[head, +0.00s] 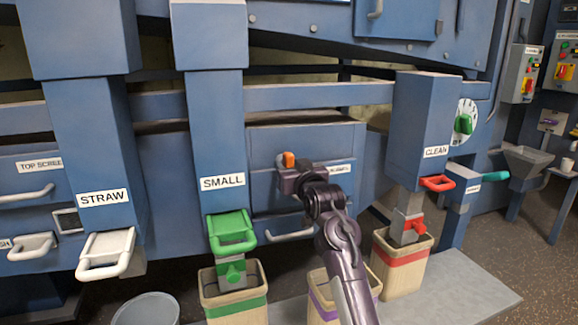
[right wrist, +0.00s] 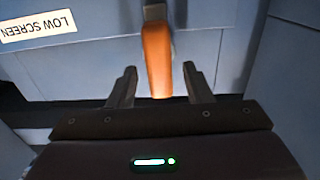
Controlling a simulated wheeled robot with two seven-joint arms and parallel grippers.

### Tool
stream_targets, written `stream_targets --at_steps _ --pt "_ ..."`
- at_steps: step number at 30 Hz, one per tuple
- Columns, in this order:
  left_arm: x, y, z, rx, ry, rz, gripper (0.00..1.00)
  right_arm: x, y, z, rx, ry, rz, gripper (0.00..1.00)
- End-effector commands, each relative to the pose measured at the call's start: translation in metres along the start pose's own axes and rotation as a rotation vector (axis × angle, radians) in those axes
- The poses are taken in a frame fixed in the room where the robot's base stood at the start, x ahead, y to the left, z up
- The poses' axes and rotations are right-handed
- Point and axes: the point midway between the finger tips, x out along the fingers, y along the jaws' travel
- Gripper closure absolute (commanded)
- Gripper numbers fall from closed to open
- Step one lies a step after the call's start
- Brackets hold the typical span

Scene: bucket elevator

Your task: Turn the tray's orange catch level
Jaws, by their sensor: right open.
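The orange catch (head: 289,159) sits on the blue front of the tray (head: 262,196), in the middle of the machine. In the right wrist view the catch (right wrist: 157,60) is a long orange bar running up and down the picture. My right gripper (head: 289,178) is at the catch, covering its lower part in the head view. In the wrist view its open fingers (right wrist: 160,84) stand either side of the catch's near end, with a gap on each side. No contact shows. A LOW SCREEN label (right wrist: 38,25) is beside the catch. My left gripper is out of view.
The SMALL chute (head: 216,120) with its green handle (head: 231,231) stands left of my right arm, the CLEAN chute (head: 424,120) right of it. The tray's pale handle (head: 290,236) is below the catch. Bins, including a red-banded one (head: 401,258), stand on the floor.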

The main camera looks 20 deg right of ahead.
Motion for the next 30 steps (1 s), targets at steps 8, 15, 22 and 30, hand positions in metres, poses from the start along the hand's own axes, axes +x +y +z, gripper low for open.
stream_targets --at_steps 8,15,22,30 --pt "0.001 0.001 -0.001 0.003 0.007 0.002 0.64 0.02 0.0 0.0 0.001 0.0 0.0 0.55" --pt "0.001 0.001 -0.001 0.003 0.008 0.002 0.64 0.021 0.0 0.0 0.001 0.0 0.001 0.55" --pt "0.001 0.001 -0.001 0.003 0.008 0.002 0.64 0.021 0.0 0.001 0.001 0.0 0.001 0.81" --pt "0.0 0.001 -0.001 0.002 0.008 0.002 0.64 0.021 0.0 0.0 -0.003 -0.001 0.001 0.99"
